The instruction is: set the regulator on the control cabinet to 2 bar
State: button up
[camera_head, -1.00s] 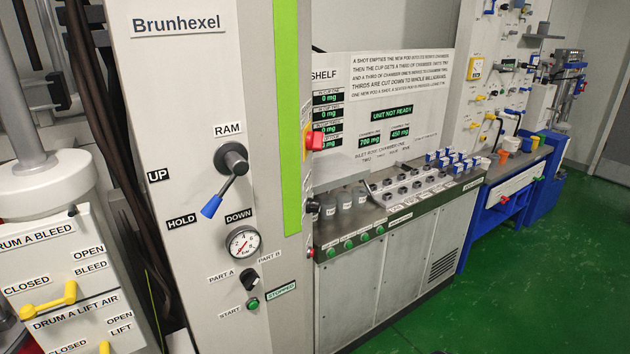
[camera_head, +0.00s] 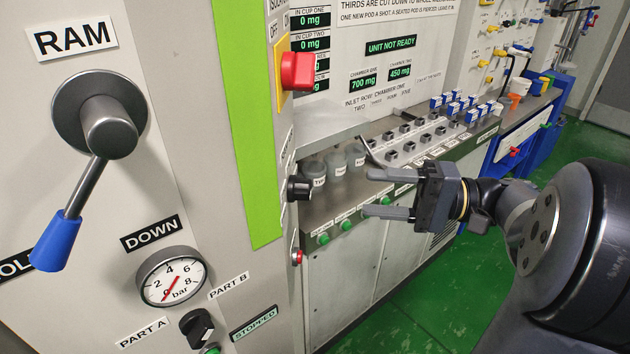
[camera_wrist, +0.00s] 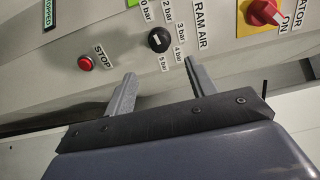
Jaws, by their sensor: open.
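The regulator is a round black knob (camera_wrist: 158,39) on the cabinet's side face, labelled RAM AIR, with bar marks around it. Its pale pointer line is too small to read against the marks. In the head view the knob (camera_head: 299,188) sits below the red and yellow isolator switch. My gripper (camera_head: 367,192) is open and empty, to the right of the knob and apart from it. In the wrist view the fingers of my gripper (camera_wrist: 158,72) point toward the knob, one to each side and short of it. The bar gauge (camera_head: 171,277) has a red needle pointing lower left.
The isolator (camera_head: 298,71) is above the knob and a red stop button (camera_wrist: 86,62) is below it. The RAM lever (camera_head: 85,165) is on the front face. A bench with cups (camera_head: 336,164) is close behind my fingers. Green floor is clear at right.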

aim_at(311, 190)
jog(key=a, duration=0.3)
jog(key=w+a+p, duration=0.1)
jog(key=a, duration=0.6)
jog(key=shift+w+a+p, duration=0.2)
jog(key=shift+w+p, duration=0.15)
jog(key=shift+c, duration=0.4)
jog(key=c, duration=0.9)
